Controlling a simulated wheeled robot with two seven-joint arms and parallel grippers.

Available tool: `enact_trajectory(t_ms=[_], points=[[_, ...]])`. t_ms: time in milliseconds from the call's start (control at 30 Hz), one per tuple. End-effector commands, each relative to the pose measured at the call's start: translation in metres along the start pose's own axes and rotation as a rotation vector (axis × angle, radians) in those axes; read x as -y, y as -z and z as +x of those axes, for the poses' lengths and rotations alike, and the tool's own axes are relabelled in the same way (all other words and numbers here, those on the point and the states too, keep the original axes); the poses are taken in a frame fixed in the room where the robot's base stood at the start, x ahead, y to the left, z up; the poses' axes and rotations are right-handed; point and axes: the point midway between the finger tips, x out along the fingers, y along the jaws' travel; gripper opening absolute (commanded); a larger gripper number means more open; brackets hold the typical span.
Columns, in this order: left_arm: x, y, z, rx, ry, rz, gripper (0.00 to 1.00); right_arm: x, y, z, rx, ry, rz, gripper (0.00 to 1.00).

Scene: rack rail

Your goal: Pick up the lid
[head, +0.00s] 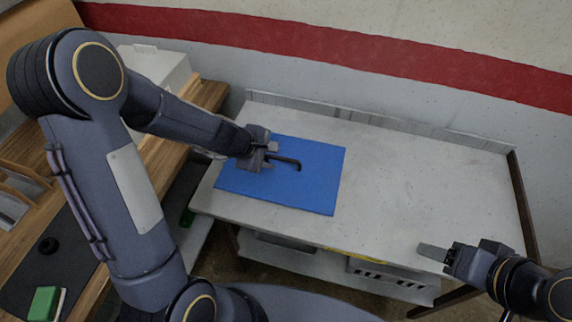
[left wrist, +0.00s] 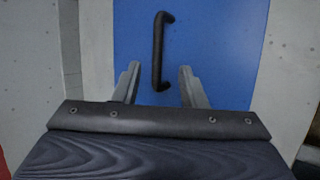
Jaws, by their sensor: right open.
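The lid is a flat blue panel (head: 315,180) with a black bar handle (head: 287,161), lying on the left part of the grey worktop. In the left wrist view the blue panel (left wrist: 215,35) fills the middle and the handle (left wrist: 158,48) runs lengthwise. My left gripper (head: 270,155) is over the panel at the handle. In the left wrist view its fingers (left wrist: 160,75) are apart, with the handle's near end between them in the picture; contact cannot be told. My right gripper (head: 437,252) is open and empty near the worktop's front right edge.
The grey worktop (head: 420,180) is bare to the right of the panel, with a low raised strip along its back. A wooden bench (head: 20,245) at left carries a white box (head: 155,65) and a green block (head: 44,303). A lower shelf (head: 400,285) shows underneath.

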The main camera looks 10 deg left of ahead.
Motion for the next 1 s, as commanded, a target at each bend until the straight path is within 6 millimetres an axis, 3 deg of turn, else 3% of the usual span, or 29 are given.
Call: enact_trajectory(t_ms=[300,633,933,1000], points=[[-0.002,-0.001,0.047,0.001,0.0,0.002,0.38,-0.006,-0.006,0.013,0.0,0.0,0.0,0.58],[-0.003,-0.002,0.052,0.002,0.0,0.003,0.38,-0.006,-0.006,0.013,0.0,0.0,0.0,0.58],[-0.003,-0.002,0.052,0.002,0.0,0.003,0.0,-0.006,-0.006,0.013,0.0,0.0,0.0,0.58],[-0.003,-0.002,0.052,0.002,0.0,0.003,0.0,-0.006,-0.006,0.013,0.0,0.0,0.0,0.58]])
